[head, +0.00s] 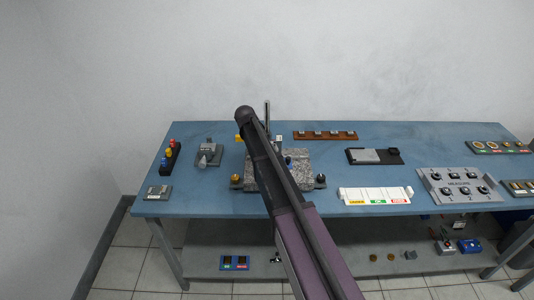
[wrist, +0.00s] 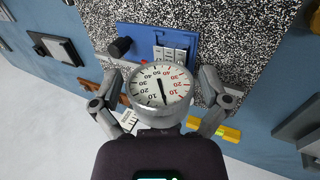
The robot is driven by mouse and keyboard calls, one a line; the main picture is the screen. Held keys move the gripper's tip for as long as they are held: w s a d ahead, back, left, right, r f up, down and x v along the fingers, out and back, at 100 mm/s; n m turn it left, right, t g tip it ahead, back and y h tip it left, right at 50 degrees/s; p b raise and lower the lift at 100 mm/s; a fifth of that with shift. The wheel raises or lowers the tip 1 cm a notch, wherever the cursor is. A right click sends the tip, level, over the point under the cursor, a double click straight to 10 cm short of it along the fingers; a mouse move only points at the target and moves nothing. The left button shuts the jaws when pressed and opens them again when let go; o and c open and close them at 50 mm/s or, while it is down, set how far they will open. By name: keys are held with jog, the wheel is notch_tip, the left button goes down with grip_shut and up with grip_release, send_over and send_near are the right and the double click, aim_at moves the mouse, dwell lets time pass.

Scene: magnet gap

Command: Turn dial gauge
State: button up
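The dial gauge (wrist: 160,84) shows in the wrist view as a round white face with black and red numbers and a dark needle. My gripper (wrist: 160,76) is open, with one finger on each side of the gauge. Narrow gaps seem to show between the fingers and the gauge rim, but contact lower down is hard to tell. In the head view my arm hides the gauge and my fingers. The speckled granite plate (head: 300,177) lies under my arm; a thin upright post (head: 267,112) shows behind it.
A blue fixture (wrist: 202,38) with grey blocks and a black knob (wrist: 120,47) lies close beyond the gauge. A yellow piece (wrist: 222,132) is near the right finger. A white labelled tray (head: 376,195) and grey measure panel (head: 459,184) stand right on the blue table (head: 225,195).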

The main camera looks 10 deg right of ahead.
jog(key=shift+y, duration=0.4)
jog(key=shift+d+t+y+p, duration=0.1)
jog(key=shift+t+y+p, duration=0.2)
jog(key=shift+y+p, duration=0.75)
jog(key=shift+t+y+b, duration=0.3)
jog(key=shift+y+b, duration=0.1)
jog(key=shift+y, duration=1.75)
jog(key=shift+r+p, duration=0.45)
notch_tip(320, 180, up, 13)
jog(key=d+p, duration=0.3)
jog(key=p, duration=1)
jog(key=s+f+n+h+b, duration=0.1)
jog(key=s+f+b, duration=0.3)
jog(key=s, duration=1)
jog(key=s+f+h+b, duration=0.1)
jog(key=s+f+b, duration=0.3)
jog(key=s, duration=1.1)
jog(key=shift+a+f+n, duration=0.15)
jog(key=shift+n, duration=0.25)
